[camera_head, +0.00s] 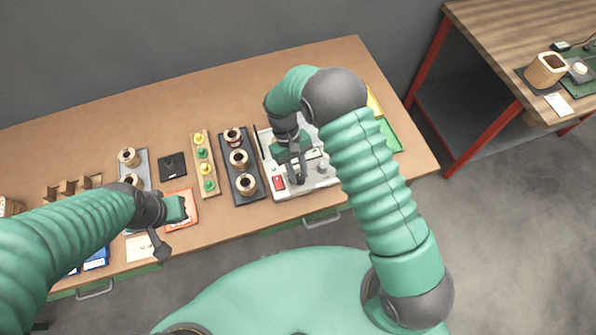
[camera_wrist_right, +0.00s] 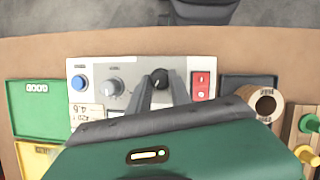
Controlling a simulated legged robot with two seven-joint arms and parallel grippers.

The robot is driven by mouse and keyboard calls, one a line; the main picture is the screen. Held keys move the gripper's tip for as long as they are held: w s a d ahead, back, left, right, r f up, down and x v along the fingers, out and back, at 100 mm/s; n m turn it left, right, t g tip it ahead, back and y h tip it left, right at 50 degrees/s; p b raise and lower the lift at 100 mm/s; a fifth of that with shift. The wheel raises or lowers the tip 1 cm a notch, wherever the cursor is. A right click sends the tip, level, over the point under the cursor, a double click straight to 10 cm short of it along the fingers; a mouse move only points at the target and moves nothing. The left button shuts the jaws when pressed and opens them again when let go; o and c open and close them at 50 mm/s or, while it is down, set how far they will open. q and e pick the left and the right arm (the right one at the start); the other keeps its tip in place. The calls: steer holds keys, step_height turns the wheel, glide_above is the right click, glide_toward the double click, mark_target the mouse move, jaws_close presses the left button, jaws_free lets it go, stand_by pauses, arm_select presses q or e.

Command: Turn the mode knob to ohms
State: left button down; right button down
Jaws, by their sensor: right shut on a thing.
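A pale instrument panel (camera_head: 316,183) sits on the bench near its front edge. In the right wrist view the same panel (camera_wrist_right: 136,66) carries a black knob (camera_wrist_right: 160,77), a grey knob (camera_wrist_right: 112,88), a blue button (camera_wrist_right: 79,83) and a red switch (camera_wrist_right: 203,85). My right gripper (camera_wrist_right: 160,92) is shut on the black knob, fingers on either side of it. It also shows in the head view (camera_head: 298,178). The knob's markings are too small to read. My left gripper (camera_head: 160,246) hangs above the front left of the bench; its finger gap is unclear.
A dark tray (camera_head: 241,194) with copper coils stands left of the panel, beside a wooden strip (camera_head: 204,166) of yellow and green pegs. Green and yellow trays lie right of the panel, the green tray (camera_wrist_right: 36,117) nearest. A second table (camera_head: 500,60) stands far right.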

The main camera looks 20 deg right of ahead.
steer(key=shift+s+f+m, duration=0.1)
steer(key=shift+m, duration=0.5)
steer(key=c, duration=1.2)
jaws_free()
steer(key=d+b+v, duration=0.1)
steer(key=v, duration=1.5)
steer(key=shift+w+a+r, duration=0.25)
steer(key=shift+w+r, duration=0.1)
steer(key=shift+w, duration=0.05)
steer(key=s+d+m+t, duration=0.1)
steer(key=s+d+t, duration=0.2)
steer(key=s, duration=0.5)
steer(key=s+d+f+t+y, duration=0.1)
steer(key=s+d+t, duration=0.2)
steer(key=s, duration=0.5)
steer(key=shift+d+f+m+t, duration=0.3)
steer(key=shift+d+m+t, duration=0.1)
steer(key=shift+d, duration=0.5)
